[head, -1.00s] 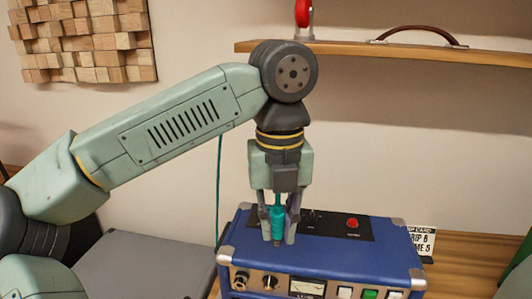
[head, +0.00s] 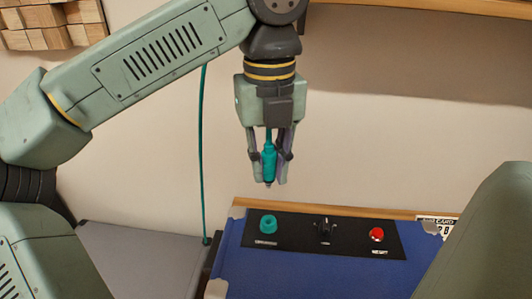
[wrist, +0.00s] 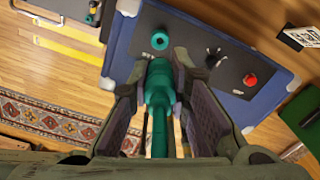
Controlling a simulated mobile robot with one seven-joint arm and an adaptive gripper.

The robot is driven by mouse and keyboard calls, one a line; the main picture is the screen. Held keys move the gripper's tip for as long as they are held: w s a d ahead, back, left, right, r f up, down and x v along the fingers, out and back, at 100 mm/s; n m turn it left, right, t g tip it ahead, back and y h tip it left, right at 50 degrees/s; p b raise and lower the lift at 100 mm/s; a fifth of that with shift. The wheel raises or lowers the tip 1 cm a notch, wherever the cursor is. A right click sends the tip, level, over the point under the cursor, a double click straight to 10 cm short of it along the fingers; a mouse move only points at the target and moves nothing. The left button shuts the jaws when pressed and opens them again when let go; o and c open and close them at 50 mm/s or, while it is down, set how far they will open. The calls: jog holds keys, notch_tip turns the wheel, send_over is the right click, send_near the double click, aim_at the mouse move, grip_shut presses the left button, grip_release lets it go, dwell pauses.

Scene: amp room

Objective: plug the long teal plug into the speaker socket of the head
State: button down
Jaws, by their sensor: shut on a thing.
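My gripper (head: 268,180) is shut on the long teal plug (head: 269,158), which hangs upright with its tip down. The plug also shows between the fingers in the wrist view (wrist: 158,105). The blue head (head: 290,268) stands below, with a black panel on its top. A teal ring-shaped socket (head: 268,224) is at the panel's left end; its label is too small to read. It also shows in the wrist view (wrist: 160,41). The plug tip is above the head and clear of the socket, touching nothing.
A switch (head: 325,229) and a red button (head: 377,234) sit right of the socket on the panel. A teal cable (head: 203,150) hangs at the left. A printed card (head: 436,225) stands behind the head. A wooden shelf (head: 430,6) is above.

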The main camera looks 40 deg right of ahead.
jog(key=shift+s+a+f, duration=0.1)
jog(key=shift+f, duration=0.3)
jog(key=shift+f+b, duration=2.35)
jog(key=shift+f, duration=0.85)
jog(key=shift+f+b, duration=1.05)
jog(key=shift+f, duration=0.15)
jog(key=c, duration=1.4)
grip_release()
notch_tip(320, 180, up, 8)
jog(key=shift+f, duration=0.2)
